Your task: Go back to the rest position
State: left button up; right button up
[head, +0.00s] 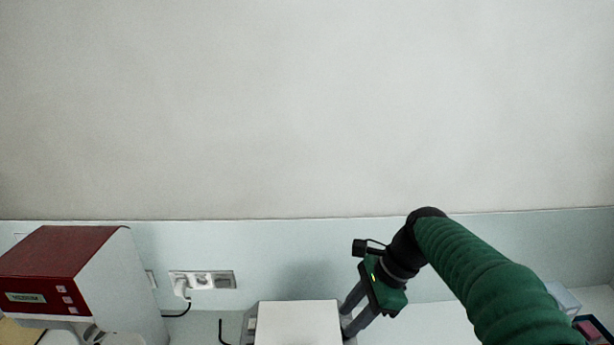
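My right arm comes in from the lower right, green and ribbed, with a black wrist. My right gripper (345,323) points down and left, beside the right edge of a white-topped box-like appliance (298,322). Its two grey fingers stand apart with a gap between them, and I see nothing held. I cannot tell whether the fingertips touch the appliance. My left gripper is not in view.
A red and white machine (75,275) with a small display stands at the left. A wall socket (203,280) with a plug and black cable is behind. A pale box (563,298) and a dark tray (592,329) lie at right. The upper wall is bare.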

jog(key=s+d+f+n+h+b, duration=0.1)
jog(key=s+d+f+n+b, duration=0.2)
jog(key=f, duration=0.7)
jog(key=s+d+f+n+t+h+b, duration=0.1)
jog(key=s+d+f+n+h+b, duration=0.1)
jog(key=s+f+n, duration=0.6)
jog(key=s+d+f+n+t+h+b, duration=0.1)
jog(key=s+f+n+b, duration=0.4)
jog(key=f, duration=0.6)
jog(key=d+h+b, duration=0.1)
jog(key=d, duration=0.1)
jog(key=shift+s+d+f+n, duration=0.15)
jog(key=shift+d+f+n, duration=0.15)
jog(key=shift+d, duration=0.1)
